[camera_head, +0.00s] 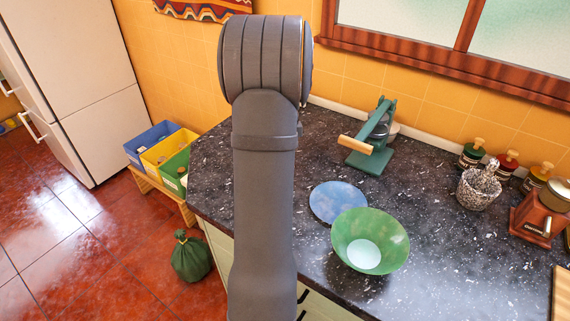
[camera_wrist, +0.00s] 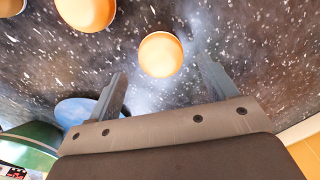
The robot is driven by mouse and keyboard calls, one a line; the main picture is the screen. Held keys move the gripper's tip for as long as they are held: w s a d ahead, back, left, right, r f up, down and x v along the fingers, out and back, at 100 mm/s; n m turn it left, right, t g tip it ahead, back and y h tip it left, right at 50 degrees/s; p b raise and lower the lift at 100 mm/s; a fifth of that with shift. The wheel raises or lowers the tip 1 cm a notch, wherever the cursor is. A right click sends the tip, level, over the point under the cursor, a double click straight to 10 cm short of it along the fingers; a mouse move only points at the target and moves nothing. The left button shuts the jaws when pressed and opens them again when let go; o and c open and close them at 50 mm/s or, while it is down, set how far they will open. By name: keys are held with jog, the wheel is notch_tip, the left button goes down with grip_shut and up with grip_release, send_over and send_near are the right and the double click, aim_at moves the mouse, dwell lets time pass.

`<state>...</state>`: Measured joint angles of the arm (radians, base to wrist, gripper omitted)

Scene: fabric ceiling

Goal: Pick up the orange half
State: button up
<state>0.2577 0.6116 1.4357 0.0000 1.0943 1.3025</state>
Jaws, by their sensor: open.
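In the wrist view, an orange half (camera_wrist: 160,56) with a pale round face lies on the dark speckled counter, roughly between my fingertips in the picture. My gripper (camera_wrist: 163,68) is open, with one finger to each side and nothing held. Whether the fingers are down at its height I cannot tell. Two more orange rounded pieces show at the top left of the wrist view, one larger piece (camera_wrist: 86,12) and one piece cut by the frame edge (camera_wrist: 11,7). In the head view my arm hides the oranges and the gripper.
A blue plate (camera_head: 338,202) and a green bowl (camera_head: 389,230) stand on the counter (camera_head: 450,265) right of my arm. A green press (camera_head: 374,143) stands near the wall. A white speckled mortar (camera_head: 477,189), jars and a grinder (camera_head: 541,211) are at the right.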

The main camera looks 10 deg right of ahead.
notch_tip(320, 180, down, 3)
jog(key=shift+a+f, duration=0.1)
jog(key=shift+f, duration=0.1)
jog(key=shift+c, duration=0.2)
jog(key=c, duration=1)
jog(key=shift+w, duration=0.1)
jog(key=shift+r, duration=0.15)
